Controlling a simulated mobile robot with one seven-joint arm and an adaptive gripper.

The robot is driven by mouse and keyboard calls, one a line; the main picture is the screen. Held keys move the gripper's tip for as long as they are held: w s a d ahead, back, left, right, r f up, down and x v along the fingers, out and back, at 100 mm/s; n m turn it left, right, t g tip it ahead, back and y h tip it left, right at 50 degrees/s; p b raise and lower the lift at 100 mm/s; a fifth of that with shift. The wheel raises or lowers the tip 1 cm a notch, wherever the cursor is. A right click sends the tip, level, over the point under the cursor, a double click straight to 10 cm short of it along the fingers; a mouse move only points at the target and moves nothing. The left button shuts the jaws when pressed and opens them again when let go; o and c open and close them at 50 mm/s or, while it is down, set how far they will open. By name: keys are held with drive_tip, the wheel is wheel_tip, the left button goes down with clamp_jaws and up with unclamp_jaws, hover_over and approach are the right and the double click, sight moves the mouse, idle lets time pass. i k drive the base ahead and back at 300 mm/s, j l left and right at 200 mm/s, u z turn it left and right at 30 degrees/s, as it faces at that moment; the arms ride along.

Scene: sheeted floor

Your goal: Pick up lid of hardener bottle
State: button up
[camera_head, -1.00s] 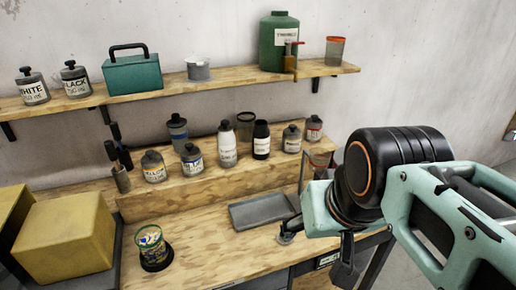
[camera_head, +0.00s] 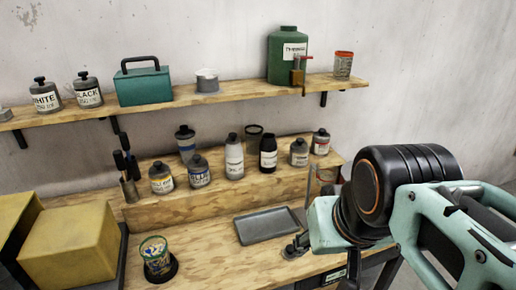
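Several labelled bottles stand on the raised wooden step of the bench. Among them are a tall white bottle (camera_head: 234,160) with a dark cap, a black bottle (camera_head: 268,154) with a pale label, and a grey bottle (camera_head: 299,153) with a dark cap. Their small labels are too blurred to read, so I cannot tell which one is the hardener. The bottles in the row appear capped. My arm spans the right side, in front of the bench's right end.
A grey tray (camera_head: 267,225) lies on the lower bench top, with a patterned can (camera_head: 156,257) at the left front. Yellow boxes (camera_head: 70,245) stand far left. A wall shelf (camera_head: 235,94) above holds a green jug (camera_head: 288,55) and other containers. Bare wood lies between can and tray.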

sight(288, 253)
drive_tip(key=i+l+u, duration=0.15)
drive_tip(key=l+u, duration=0.2)
drive_tip(key=i+l+u, duration=0.1)
drive_tip(key=l+u, duration=0.6)
drive_tip(key=l+z, duration=0.1)
drive_tip(key=l, duration=0.15)
drive_tip(key=j+u, duration=0.1)
